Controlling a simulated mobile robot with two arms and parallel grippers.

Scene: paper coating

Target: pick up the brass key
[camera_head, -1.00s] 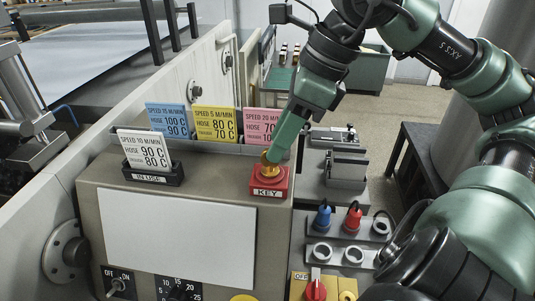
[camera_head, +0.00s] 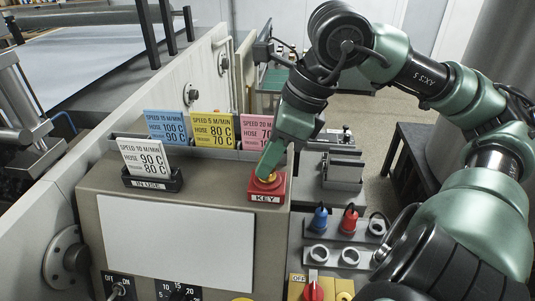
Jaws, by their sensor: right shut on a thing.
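The brass key (camera_head: 267,179) is at the red block labelled KEY (camera_head: 267,191), on the top right of the beige cabinet. Only a small yellow-gold part of it shows below the fingers. My right gripper (camera_head: 269,171) comes down from above and is shut on the key. Its fingers hide most of the key, and I cannot tell whether the key still sits in the block. My left gripper is not in view.
Blue, yellow and pink speed cards (camera_head: 213,129) stand in a rack behind. A white card (camera_head: 144,155) stands in the IN USE holder. Blue and red plugs (camera_head: 349,220) are at the right, above a red knob (camera_head: 313,291). A blank white sheet (camera_head: 175,240) lies in front.

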